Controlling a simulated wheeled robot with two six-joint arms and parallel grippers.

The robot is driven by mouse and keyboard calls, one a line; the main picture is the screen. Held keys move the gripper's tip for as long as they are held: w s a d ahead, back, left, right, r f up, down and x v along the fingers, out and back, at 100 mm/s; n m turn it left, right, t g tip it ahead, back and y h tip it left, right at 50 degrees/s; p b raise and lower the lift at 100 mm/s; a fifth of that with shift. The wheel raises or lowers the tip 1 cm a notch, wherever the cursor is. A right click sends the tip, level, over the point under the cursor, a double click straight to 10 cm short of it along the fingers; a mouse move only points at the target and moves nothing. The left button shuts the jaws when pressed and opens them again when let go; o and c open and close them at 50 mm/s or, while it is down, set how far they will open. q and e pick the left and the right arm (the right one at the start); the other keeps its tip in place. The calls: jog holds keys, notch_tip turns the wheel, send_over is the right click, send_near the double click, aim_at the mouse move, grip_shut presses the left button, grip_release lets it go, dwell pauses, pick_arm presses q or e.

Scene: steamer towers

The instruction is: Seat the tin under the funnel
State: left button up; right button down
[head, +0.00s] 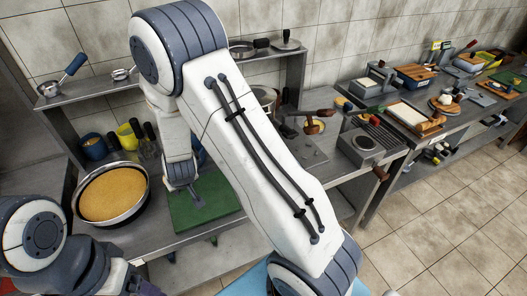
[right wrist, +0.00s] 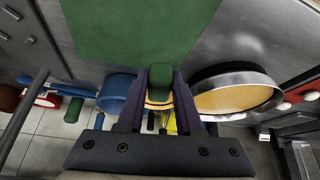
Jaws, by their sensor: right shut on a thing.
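My right gripper (head: 183,188) is low over the green board (head: 205,208) on the counter. In the right wrist view its fingers (right wrist: 160,92) are shut on a dark green piece (right wrist: 159,80), and a yellow curved edge shows just below that. The rest of the held thing is hidden. I cannot make out the funnel, nor tell whether the held thing is the tin. My left arm comes in at the lower left; only a dark bit of its gripper (head: 147,289) may show at the bottom edge, its jaws unclear.
A wide pan with yellow filling (head: 112,196) stands left of the board, and it also shows in the right wrist view (right wrist: 232,100). Blue (head: 95,149) and yellow (head: 128,138) pots stand behind it, below a shelf (head: 90,88). My right arm hides the counter's middle.

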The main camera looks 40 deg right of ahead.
jog(key=s+d+r+m, duration=0.1)
jog(key=s+d, duration=0.1)
jog(key=d, duration=1.1)
jog(key=s+d+r+m+h+p, duration=0.1)
jog(key=s+d, duration=0.2)
jog(key=d, duration=1.1)
jog(key=shift+s+g, duration=0.2)
jog(key=shift+g, duration=0.2)
jog(key=shift+r, duration=0.1)
jog(key=shift+s, duration=0.1)
notch_tip(320, 180, down, 5)
jog(key=b, duration=0.4)
jog(key=shift+f+b, duration=1.55)
jog(key=shift+f, duration=0.2)
jog(key=shift+f+b, duration=0.65)
jog(key=shift+f, duration=0.05)
